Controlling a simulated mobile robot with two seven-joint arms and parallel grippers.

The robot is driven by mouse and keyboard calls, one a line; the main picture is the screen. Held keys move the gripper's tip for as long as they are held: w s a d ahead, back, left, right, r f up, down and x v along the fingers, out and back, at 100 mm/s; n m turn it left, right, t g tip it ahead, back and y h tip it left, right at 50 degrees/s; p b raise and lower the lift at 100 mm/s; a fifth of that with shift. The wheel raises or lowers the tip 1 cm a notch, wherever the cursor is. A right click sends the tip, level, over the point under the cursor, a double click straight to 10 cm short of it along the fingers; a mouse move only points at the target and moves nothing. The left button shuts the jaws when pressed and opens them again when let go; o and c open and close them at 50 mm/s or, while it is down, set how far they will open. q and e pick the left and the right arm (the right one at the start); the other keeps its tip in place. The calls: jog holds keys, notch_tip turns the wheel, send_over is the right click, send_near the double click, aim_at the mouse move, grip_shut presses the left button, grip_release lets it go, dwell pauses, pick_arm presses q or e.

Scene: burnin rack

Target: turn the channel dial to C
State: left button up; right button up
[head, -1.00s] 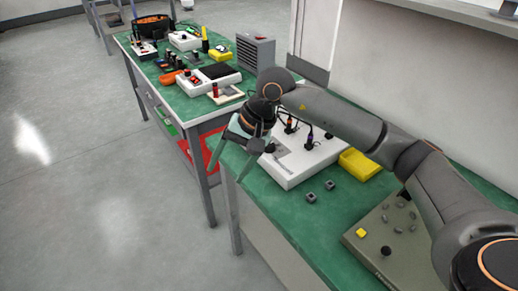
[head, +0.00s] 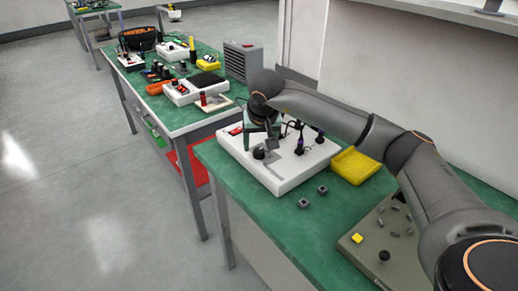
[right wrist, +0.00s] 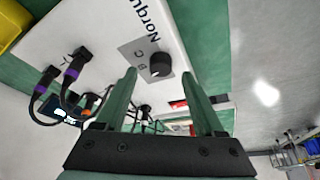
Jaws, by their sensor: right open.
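The channel dial (head: 258,153) is a small round black knob on a grey plate on top of the white unit (head: 285,184). In the right wrist view the dial (right wrist: 160,64) sits beside printed letters, of which C and B are readable. Which letter its pointer faces is too small to tell. My right gripper (head: 261,132) is open above the dial's end of the unit. In the right wrist view its green fingers (right wrist: 161,76) stand apart, either side of the dial in the picture, with nothing held. Contact with the dial does not show. My left gripper is not in view.
Plugs with purple bands (right wrist: 72,72) and cables stand on the white unit beside the dial. A yellow tray (head: 355,166), two small grey blocks (head: 304,203) and a grey panel box (head: 362,262) share the green bench. Another cluttered bench stands beyond.

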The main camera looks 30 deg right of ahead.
aim_at(259, 153)
jog(key=shift+x, duration=1.3)
jog(key=shift+c, duration=0.4)
grip_shut()
